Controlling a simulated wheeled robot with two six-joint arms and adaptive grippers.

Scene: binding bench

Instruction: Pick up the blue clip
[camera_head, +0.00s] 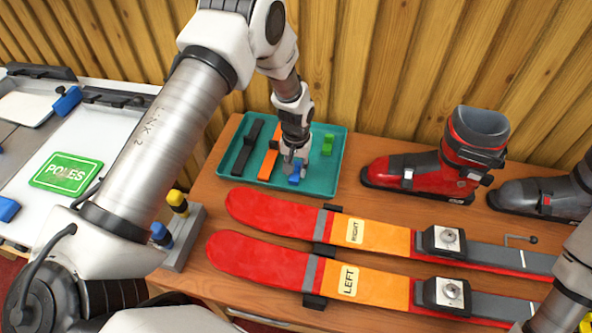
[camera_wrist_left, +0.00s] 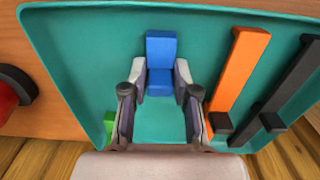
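The blue clip (camera_head: 295,179) is in the teal tray (camera_head: 330,186), near its front edge. It also shows in the left wrist view (camera_wrist_left: 161,49), upper middle, with its lower part between my fingertips. My left gripper (camera_head: 293,168) points down into the tray over the clip. In the left wrist view its fingertips (camera_wrist_left: 161,80) lie against both sides of the clip with no clear gap. The clip seems to rest at tray level. My right gripper is out of view; only part of that arm shows at the lower right.
The tray also holds an orange clip (camera_head: 269,157), a black clip (camera_head: 245,149) and a green clip (camera_head: 328,144). Two red and orange skis (camera_head: 285,215) lie in front of the tray. A red boot (camera_head: 425,172) and a grey boot (camera_head: 540,196) stand to the right.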

